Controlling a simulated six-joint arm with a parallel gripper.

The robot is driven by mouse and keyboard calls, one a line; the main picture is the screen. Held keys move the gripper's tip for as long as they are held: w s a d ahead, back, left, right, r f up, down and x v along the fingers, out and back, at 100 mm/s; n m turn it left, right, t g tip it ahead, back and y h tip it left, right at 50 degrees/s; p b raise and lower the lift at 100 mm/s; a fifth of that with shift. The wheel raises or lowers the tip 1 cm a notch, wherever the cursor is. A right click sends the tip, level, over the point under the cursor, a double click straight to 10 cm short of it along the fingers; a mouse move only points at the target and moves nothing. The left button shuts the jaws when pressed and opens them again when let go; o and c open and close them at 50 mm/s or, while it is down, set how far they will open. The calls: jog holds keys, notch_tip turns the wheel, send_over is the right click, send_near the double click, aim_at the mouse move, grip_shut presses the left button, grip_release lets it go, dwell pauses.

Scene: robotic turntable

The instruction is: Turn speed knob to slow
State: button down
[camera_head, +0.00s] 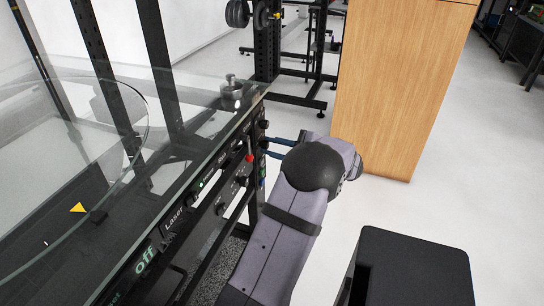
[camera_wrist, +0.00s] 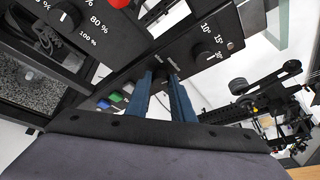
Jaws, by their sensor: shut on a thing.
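My gripper (camera_head: 269,147) reaches from the right to the dark control panel on the turntable's edge. In the wrist view its two blue fingers (camera_wrist: 162,78) are close together at the panel, shut on a small dark knob (camera_wrist: 174,64), which I take to be the speed knob. The fingertips hide much of this knob, and I cannot read its pointer or the small print near it. In the head view my wrist and fingers cover this part of the panel.
A dial marked in degrees (camera_wrist: 206,50) is right of the fingers. A percent dial (camera_wrist: 66,20), a red knob (camera_wrist: 119,2) and coloured buttons (camera_wrist: 117,97) are to the left. A glass top (camera_head: 110,135) bears a metal piece (camera_head: 232,92). A wooden cabinet (camera_head: 400,85) stands behind my arm.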

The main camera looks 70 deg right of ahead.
jog(key=n+t+h+b, duration=0.1)
jog(key=n+b, duration=0.2)
jog(key=b, duration=0.3)
jog(key=f+n+t+b, duration=0.1)
jog(key=n+b, duration=0.2)
jog(key=b, duration=0.4)
jog(key=n+t+h+b, duration=0.1)
jog(key=n+b, duration=0.1)
jog(key=b, duration=0.4)
jog(key=shift+a+f+n+h+b, duration=0.1)
jog(key=shift+f+n+h+b, duration=0.2)
jog(key=shift+n+b, duration=0.1)
jog(key=shift+r+n+t+b, duration=0.15)
jog(key=shift+n+t+b, duration=0.15)
jog(key=shift+b, duration=0.15)
jog(key=shift+r, duration=0.15)
jog(key=c, duration=1.5)
grip_release()
jog(key=shift+c, duration=0.2)
jog(key=shift+s, duration=0.15)
